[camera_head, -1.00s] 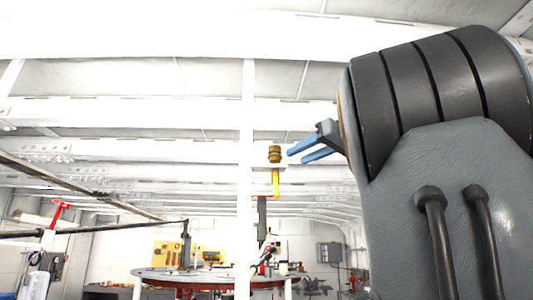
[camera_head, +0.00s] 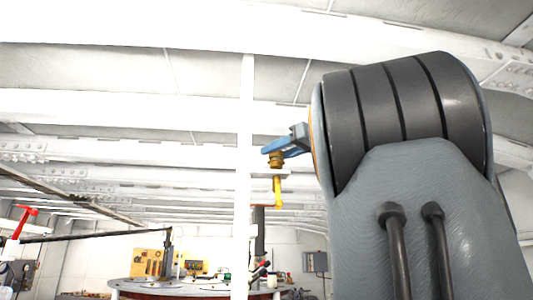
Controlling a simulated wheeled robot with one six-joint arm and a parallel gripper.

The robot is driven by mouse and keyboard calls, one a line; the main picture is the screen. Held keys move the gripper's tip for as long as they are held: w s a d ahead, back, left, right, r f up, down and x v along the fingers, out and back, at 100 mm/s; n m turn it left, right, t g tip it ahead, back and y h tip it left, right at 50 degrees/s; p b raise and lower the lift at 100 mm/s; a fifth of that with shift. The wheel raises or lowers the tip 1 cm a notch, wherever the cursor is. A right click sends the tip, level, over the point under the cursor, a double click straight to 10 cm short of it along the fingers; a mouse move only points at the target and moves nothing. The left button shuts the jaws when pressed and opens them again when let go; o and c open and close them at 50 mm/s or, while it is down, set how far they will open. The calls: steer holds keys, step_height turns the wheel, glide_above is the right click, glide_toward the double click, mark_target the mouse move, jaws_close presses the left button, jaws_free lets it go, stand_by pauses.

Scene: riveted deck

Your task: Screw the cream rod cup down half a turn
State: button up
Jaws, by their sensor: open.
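A small brass-coloured ribbed piece (camera_head: 276,161) sits on a pale ledge beside the white post; it is the only cup-like thing I see, and it does not look cream. A yellow handle (camera_head: 277,190) hangs below it. My gripper (camera_head: 268,151) has blue fingers and reaches in from the right. It is open, and its fingers overlap the top of the brass piece in the picture. I cannot tell whether they touch it or stand around it. The far finger is mostly hidden.
The white post (camera_head: 244,180) stands just left of my fingertips. A round table (camera_head: 150,288) with several items is farther back. A red-handled fitting (camera_head: 22,218) is at the left. White beams cross overhead.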

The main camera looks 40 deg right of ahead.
mark_target(280, 157)
steer(key=shift+w+a+p, duration=0.15)
steer(key=shift+w+p, duration=0.3)
steer(key=shift+w, duration=0.6)
steer(key=shift+w+a+p, duration=0.1)
steer(key=shift+w+p, duration=0.35)
steer(key=shift+w, duration=0.6)
steer(key=c, duration=0.8)
steer(key=shift+h+b, duration=0.35)
steer(key=shift+h, duration=0.05)
